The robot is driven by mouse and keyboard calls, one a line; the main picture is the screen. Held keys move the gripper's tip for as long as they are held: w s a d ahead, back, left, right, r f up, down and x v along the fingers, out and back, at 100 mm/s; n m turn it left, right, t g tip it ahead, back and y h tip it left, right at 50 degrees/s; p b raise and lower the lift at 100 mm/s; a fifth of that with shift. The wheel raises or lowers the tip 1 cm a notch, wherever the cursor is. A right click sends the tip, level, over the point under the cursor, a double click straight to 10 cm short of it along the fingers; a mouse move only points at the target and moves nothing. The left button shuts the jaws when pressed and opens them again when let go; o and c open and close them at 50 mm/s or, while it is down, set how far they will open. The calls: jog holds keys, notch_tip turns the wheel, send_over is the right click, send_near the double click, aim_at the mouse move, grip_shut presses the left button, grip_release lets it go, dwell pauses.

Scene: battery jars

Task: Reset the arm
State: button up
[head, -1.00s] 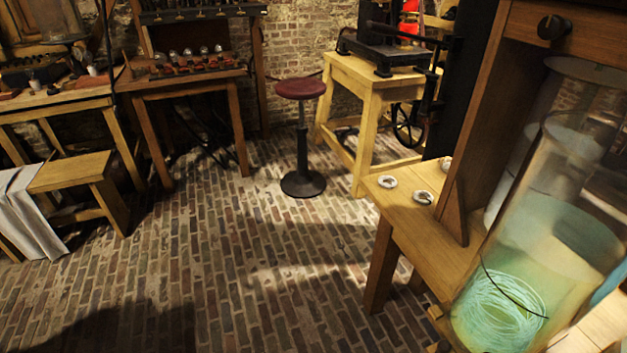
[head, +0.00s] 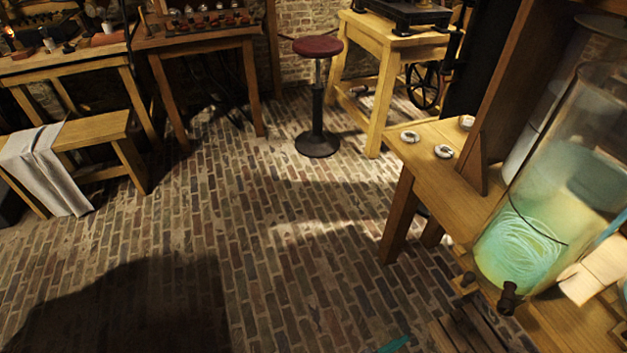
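My arm and gripper do not show in the head view. A large glass battery jar (head: 600,130) stands at the right on a wooden bench (head: 437,170). It holds pale green liquid and a coil of whitish wire (head: 520,248). A dark spout or tap sits at its lower front. A small teal piece (head: 393,345) pokes in at the bottom edge; I cannot tell what it is.
Open brick floor (head: 250,240) fills the middle, with a dark shadow at lower left. A red-topped stool (head: 318,47) stands beyond it. Worktables line the back. A small bench (head: 95,130) with a white cloth (head: 45,170) is at left. Dark wooden slats (head: 470,325) lie at lower right.

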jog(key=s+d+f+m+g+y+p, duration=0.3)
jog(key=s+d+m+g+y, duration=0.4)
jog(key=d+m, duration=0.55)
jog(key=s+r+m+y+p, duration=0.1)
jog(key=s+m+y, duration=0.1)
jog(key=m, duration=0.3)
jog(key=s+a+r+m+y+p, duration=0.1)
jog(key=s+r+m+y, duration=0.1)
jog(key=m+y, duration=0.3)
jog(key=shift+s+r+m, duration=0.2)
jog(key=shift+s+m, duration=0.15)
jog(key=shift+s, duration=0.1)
